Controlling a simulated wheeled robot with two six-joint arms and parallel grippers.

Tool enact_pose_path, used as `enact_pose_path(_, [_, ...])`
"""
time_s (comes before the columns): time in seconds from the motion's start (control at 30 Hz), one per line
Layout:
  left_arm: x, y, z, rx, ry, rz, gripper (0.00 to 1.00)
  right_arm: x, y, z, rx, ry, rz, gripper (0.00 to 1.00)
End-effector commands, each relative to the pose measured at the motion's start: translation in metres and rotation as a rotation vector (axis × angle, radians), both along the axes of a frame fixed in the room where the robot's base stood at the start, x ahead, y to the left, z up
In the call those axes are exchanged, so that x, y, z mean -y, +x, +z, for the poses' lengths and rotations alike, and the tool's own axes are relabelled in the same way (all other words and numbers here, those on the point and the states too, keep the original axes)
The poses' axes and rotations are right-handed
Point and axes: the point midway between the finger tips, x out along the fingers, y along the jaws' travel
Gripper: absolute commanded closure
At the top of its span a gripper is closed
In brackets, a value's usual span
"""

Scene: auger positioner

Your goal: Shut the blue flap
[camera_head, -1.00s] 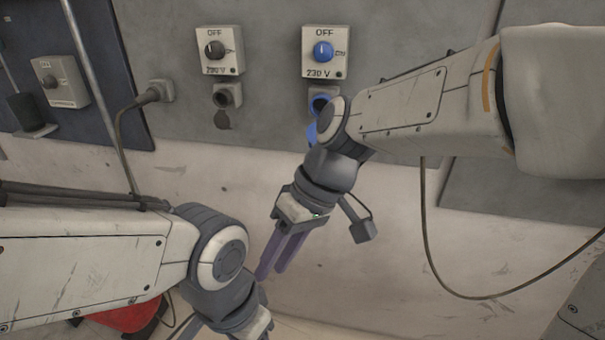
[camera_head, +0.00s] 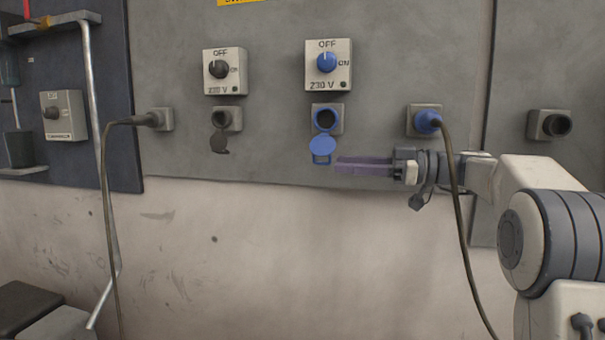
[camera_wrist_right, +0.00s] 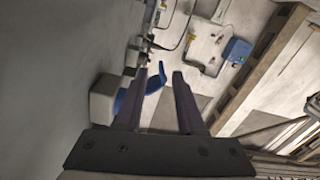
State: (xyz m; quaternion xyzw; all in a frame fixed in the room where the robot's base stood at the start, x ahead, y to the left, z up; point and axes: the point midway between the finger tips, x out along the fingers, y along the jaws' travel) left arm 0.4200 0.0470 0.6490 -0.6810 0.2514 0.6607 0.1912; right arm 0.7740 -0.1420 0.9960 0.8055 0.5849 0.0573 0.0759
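The blue flap (camera_head: 322,147) hangs open below the blue-ringed socket (camera_head: 326,119) on the grey wall panel. My right gripper (camera_head: 337,166) reaches in from the right, its purple fingers pointing left. Its tips are just right of the flap's lower part in the head view; whether they touch it I cannot tell. In the right wrist view the blue flap (camera_wrist_right: 155,80) shows near the tips, partly behind the left finger. A gap shows between the fingers of this gripper (camera_wrist_right: 169,72), with nothing held. My left gripper is out of view.
A blue plug (camera_head: 427,121) with a hanging cable sits in a socket right of the flap, close to my right wrist. A switch box with a blue knob (camera_head: 327,63) is above. A dark-flapped socket (camera_head: 226,119) is to the left. The wall below is clear.

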Motion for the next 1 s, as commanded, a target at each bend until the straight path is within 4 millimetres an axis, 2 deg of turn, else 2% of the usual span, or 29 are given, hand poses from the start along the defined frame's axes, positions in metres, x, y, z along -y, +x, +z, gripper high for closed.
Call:
enact_pose_path(0.3, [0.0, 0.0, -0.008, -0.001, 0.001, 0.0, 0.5, -0.058, 0.017, -0.002, -0.005, 0.0, 0.006, 0.61])
enact_pose_path(0.43, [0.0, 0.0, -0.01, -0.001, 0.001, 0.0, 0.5, -0.076, 0.023, -0.002, -0.006, -0.001, 0.004, 0.61])
enact_pose_path(0.6, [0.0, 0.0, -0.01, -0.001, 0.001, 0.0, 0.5, -0.089, 0.028, -0.001, -0.006, -0.002, 0.001, 0.61])
enact_pose_path(0.9, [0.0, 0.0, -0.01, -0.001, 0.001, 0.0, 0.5, -0.091, 0.029, -0.001, -0.007, -0.001, 0.0, 0.61])
enact_pose_path(0.97, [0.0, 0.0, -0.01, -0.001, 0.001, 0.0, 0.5, -0.091, 0.028, -0.001, -0.008, -0.001, 0.0, 0.8])
enact_pose_path(1.0, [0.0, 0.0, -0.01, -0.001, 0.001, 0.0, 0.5, -0.091, 0.029, -0.001, -0.008, -0.001, 0.0, 0.96])
